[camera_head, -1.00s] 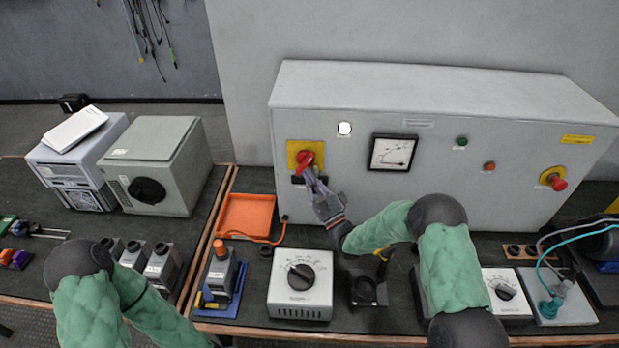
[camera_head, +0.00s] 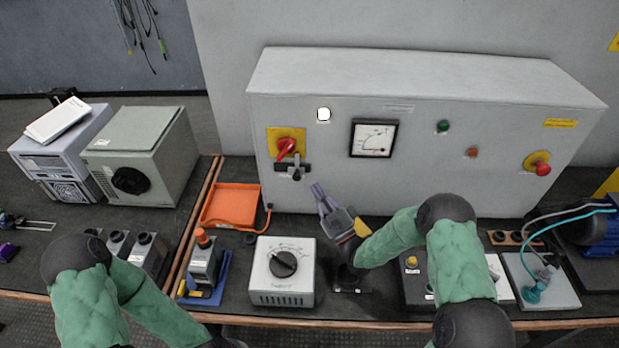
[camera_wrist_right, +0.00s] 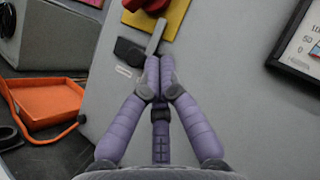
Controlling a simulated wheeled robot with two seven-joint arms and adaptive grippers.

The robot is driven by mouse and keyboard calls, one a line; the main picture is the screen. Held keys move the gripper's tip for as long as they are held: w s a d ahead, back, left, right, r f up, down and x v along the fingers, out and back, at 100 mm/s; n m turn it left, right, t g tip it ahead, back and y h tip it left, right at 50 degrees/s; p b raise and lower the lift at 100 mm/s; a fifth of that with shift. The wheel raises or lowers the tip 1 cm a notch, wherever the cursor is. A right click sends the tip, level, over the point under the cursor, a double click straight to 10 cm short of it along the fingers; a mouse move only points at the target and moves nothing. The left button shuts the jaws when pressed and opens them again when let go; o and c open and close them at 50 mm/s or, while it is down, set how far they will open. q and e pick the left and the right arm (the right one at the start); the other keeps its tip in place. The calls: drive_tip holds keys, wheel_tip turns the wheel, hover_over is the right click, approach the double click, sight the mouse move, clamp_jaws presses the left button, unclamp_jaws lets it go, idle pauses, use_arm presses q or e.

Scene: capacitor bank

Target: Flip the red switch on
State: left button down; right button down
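The red switch (camera_head: 286,147) is a rotary handle on a yellow plate (camera_head: 272,135) at the left of the grey cabinet's front. In the head view its handle tilts, with a dark and grey latch piece (camera_head: 293,170) just below it. In the right wrist view the red switch (camera_wrist_right: 146,5) is cut off by the top edge. My right gripper (camera_head: 318,190) is below and right of the switch, apart from it in the head view.
The grey cabinet (camera_head: 420,185) has a dial meter (camera_head: 374,138), a green button (camera_head: 443,127) and a red emergency knob (camera_head: 543,168). An orange tray (camera_head: 230,205) and a dial box (camera_head: 283,272) stand before it. Space directly before the switch is clear.

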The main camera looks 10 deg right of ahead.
drive_tip(key=shift+v, duration=1)
drive_tip(key=shift+r, duration=0.15)
